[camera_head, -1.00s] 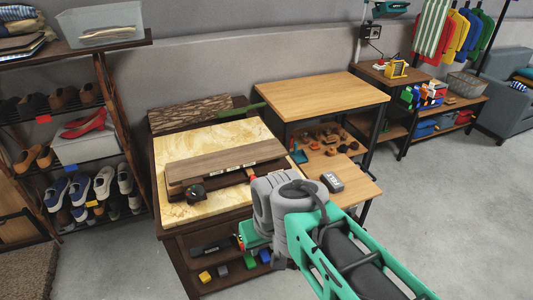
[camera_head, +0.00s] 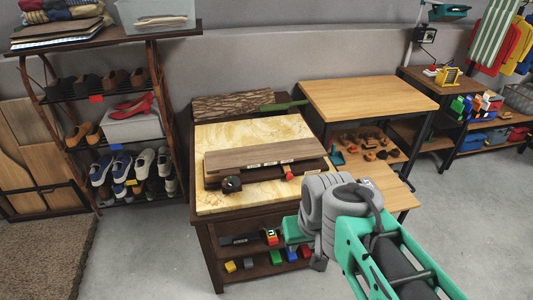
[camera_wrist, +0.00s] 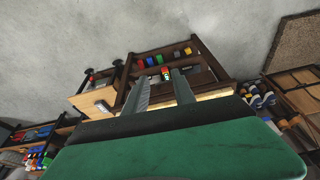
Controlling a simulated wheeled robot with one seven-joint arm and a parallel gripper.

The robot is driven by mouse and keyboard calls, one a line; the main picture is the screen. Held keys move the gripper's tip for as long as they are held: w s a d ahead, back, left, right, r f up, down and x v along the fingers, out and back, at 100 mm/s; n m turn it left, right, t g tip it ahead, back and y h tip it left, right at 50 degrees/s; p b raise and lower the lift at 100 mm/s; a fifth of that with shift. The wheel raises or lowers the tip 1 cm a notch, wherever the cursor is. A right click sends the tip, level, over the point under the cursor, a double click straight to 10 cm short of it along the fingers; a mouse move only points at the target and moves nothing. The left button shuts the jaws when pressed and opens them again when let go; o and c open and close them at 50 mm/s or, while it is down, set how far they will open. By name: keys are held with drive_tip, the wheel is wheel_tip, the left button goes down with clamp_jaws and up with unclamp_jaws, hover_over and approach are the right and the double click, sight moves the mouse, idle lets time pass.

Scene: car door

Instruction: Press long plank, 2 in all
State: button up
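A long grey-brown plank (camera_head: 262,155) lies along a dark base (camera_head: 265,171) on the marbled yellow top of a dark wooden table. Small white labels sit on the plank's front edge. A dark round knob (camera_head: 231,184) is at the base's left front and a red knob (camera_head: 288,174) at its right. My gripper (camera_wrist: 160,77) shows two grey fingers apart in the wrist view, with nothing held between them. In the head view my arm is at the table's right front corner, apart from the plank; the fingertips are hard to see there. The wrist view does not show the plank.
The marbled tabletop (camera_head: 218,137) has bare room around the base. Coloured blocks (camera_head: 276,257) sit on the shelf below. A bark-covered board (camera_head: 233,106) lies behind. A light wooden table (camera_head: 368,99) stands right, a shoe rack (camera_head: 178,112) left. The floor in front is clear.

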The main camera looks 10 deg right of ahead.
clamp_jaws()
idle(1.5)
